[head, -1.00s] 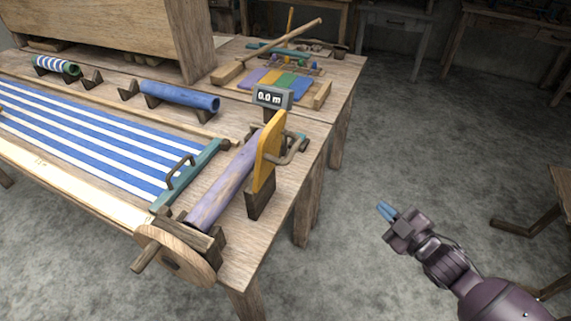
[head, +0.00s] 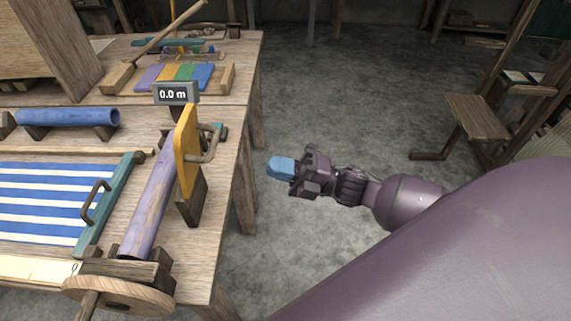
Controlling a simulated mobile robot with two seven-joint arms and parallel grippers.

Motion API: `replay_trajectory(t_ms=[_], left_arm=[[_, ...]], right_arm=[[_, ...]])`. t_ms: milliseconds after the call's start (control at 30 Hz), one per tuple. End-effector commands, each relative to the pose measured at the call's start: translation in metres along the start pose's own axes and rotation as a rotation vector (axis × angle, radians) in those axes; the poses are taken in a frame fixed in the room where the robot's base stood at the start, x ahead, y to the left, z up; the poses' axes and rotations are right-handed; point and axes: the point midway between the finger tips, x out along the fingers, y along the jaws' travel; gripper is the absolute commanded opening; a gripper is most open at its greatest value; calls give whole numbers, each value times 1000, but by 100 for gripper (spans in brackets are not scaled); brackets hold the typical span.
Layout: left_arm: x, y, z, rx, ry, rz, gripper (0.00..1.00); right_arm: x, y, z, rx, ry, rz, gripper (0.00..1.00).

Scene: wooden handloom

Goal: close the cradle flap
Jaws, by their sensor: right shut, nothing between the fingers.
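A yellow flap (head: 187,150), which looks like the cradle flap, stands upright beside the purple roller (head: 150,205) near the table's right edge. A dark wooden block (head: 191,204) sits at its foot. A grey-brown bent handle (head: 209,148) shows on the flap's right side. My right gripper (head: 280,168) has blue fingertips, is shut and empty, and hangs in free air to the right of the table. It points left toward the flap and is apart from it. My left gripper is not in view.
A display (head: 175,94) reading 0.0 m stands behind the flap. A wooden wheel (head: 118,296) is at the roller's near end. Striped cloth (head: 40,203) and a blue roll (head: 68,117) lie left. A stool (head: 477,117) stands far right. Open floor lies right of the table.

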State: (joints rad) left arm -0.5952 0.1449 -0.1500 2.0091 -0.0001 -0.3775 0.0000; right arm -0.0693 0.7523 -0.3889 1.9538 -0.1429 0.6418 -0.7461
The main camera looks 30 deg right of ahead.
Motion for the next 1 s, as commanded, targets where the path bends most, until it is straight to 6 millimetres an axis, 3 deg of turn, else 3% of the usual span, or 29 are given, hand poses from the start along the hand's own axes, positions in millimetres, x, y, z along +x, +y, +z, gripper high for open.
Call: replay_trajectory(t_ms=[300,500,700,1000], left_arm=[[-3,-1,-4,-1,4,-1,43],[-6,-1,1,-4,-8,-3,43],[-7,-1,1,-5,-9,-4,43],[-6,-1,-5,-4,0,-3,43]], right_arm=[[59,2,0,-1,2,4,0],[85,2,0,0,2,2,0],[97,0,0,2,0,0,0],[98,0,0,2,0,-1,0]])
